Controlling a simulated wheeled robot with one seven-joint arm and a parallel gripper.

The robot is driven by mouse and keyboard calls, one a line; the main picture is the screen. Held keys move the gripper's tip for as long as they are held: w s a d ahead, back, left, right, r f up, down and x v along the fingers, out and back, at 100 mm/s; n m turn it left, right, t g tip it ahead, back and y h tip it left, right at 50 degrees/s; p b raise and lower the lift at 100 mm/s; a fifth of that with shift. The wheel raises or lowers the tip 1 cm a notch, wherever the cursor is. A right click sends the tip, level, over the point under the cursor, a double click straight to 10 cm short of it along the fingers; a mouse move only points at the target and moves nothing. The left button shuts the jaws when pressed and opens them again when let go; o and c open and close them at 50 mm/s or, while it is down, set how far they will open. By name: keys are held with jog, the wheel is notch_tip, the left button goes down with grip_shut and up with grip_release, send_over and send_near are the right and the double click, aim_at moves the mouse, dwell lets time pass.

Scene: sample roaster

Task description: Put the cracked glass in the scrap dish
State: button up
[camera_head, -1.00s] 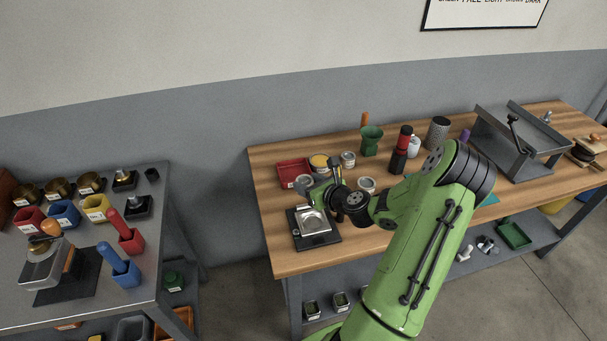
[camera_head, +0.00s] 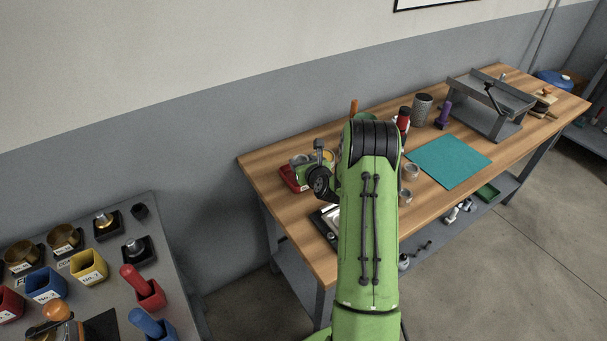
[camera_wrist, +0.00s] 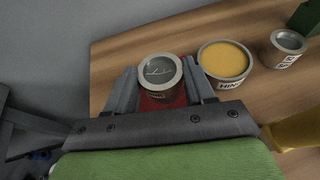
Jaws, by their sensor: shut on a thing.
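My gripper (camera_wrist: 160,80) is shut on a small round glass (camera_wrist: 160,70) with a pale rim. Branching crack lines show inside it in the wrist view. A red dish (camera_wrist: 181,98) shows below and around the glass between my fingers; I cannot tell whether the glass touches it. In the head view the red dish (camera_head: 288,178) lies at the left end of the wooden bench, with my gripper (camera_head: 302,160) over it. The glass is not clear in the head view, and my arm covers part of the bench.
A can of yellow-orange contents (camera_wrist: 225,60) stands close right of the glass, with a small labelled can (camera_wrist: 285,45) beyond. A black-based device (camera_head: 325,222) lies nearer the bench's front edge. A teal mat (camera_head: 450,162) lies bare to the right.

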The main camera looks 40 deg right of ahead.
jog(key=shift+a+f+b, duration=0.1)
jog(key=shift+f+b, duration=0.35)
jog(key=shift+f, duration=1.4)
jog(key=o, duration=1.1)
